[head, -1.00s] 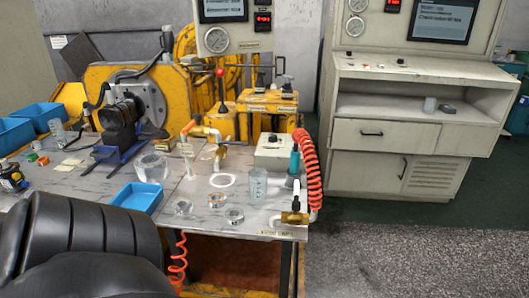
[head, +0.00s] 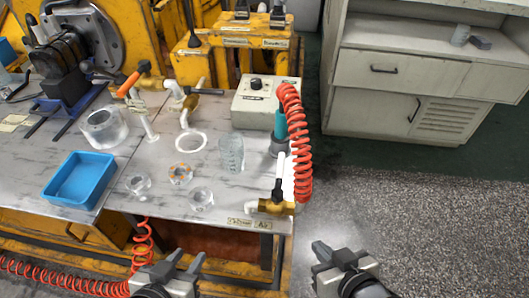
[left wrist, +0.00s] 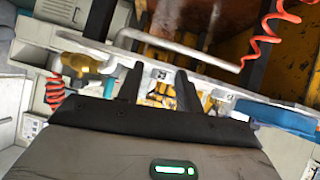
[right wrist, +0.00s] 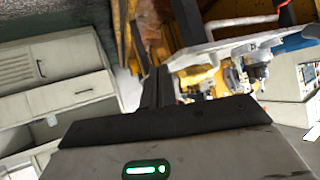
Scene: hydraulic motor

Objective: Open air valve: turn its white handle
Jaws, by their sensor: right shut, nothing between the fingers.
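The air valve (head: 275,207) is a brass fitting at the front right corner of the grey table, beside a small label reading "Air". Its white handle (head: 281,165) stands up above the brass body, with a dark section below it. The brass valve also shows at the left in the left wrist view (left wrist: 80,63). My left gripper (head: 184,259) is open and empty in front of the table edge, left of and below the valve. My right gripper (head: 334,254) is shut and empty over the floor, right of and below the valve. Neither gripper touches the valve.
A coiled red hose (head: 297,140) hangs beside the handle. A grey control box (head: 256,103), a clear beaker (head: 231,153), glass pieces and a blue tray (head: 80,180) stand on the table. A cabinet (head: 400,90) is behind right. The floor right of the table is clear.

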